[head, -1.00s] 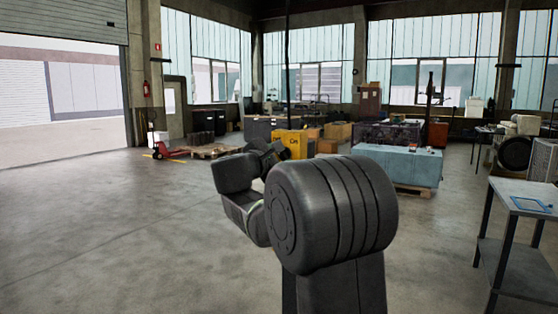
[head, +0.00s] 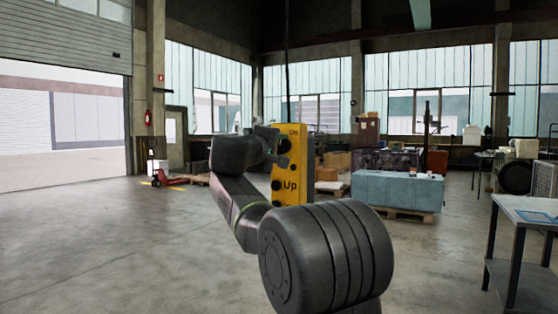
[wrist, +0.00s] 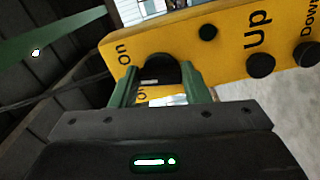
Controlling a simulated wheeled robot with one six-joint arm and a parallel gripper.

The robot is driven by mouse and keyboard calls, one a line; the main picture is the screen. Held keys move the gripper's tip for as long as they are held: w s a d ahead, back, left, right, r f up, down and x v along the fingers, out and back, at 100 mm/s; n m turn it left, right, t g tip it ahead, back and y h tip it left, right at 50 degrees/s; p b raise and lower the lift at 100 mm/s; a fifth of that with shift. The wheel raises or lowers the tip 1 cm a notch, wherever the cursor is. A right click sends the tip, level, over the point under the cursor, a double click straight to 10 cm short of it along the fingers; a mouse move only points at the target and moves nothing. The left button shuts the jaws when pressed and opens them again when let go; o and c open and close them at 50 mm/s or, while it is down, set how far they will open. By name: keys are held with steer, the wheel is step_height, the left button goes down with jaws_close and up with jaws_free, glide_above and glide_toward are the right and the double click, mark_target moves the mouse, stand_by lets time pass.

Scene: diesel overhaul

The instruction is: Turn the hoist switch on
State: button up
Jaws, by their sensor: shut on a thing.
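The yellow hoist pendant (head: 292,190) hangs on a dark cable in the head view, with an "Up" label and black round buttons. In the wrist view the pendant (wrist: 205,42) is close and tilted. It carries the labels "On", "Up" and "Down". The black rotary switch (wrist: 160,68) sits near its "On" end, beside a second, partly hidden label. My gripper (wrist: 158,80) has its green fingers on both sides of the switch and is shut on it. In the head view my gripper (head: 275,141) meets the pendant's upper part. The switch's exact setting is hard to read.
A grey-blue block (head: 398,191) on a pallet stands behind to the right. A metal table (head: 524,212) is at the right edge. A red pallet jack (head: 170,178) stands at the back left. The floor at left is clear.

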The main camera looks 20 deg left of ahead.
steer(key=m+b, duration=0.2)
steer(key=m, duration=0.1)
steer(key=shift+f+m+b, duration=0.3)
steer(key=shift+f+b, duration=0.05)
steer(key=shift+b, duration=0.05)
steer(key=shift+m+b, duration=0.9)
steer(key=shift+m, duration=0.6)
steer(key=o, duration=1)
steer(key=shift+r, duration=0.1)
steer(key=shift+s, duration=0.1)
steer(key=s, duration=0.9)
steer(key=s+a+b, duration=0.1)
steer(key=s, duration=0.3)
steer(key=shift+s+a, duration=0.1)
steer(key=shift+s, duration=0.2)
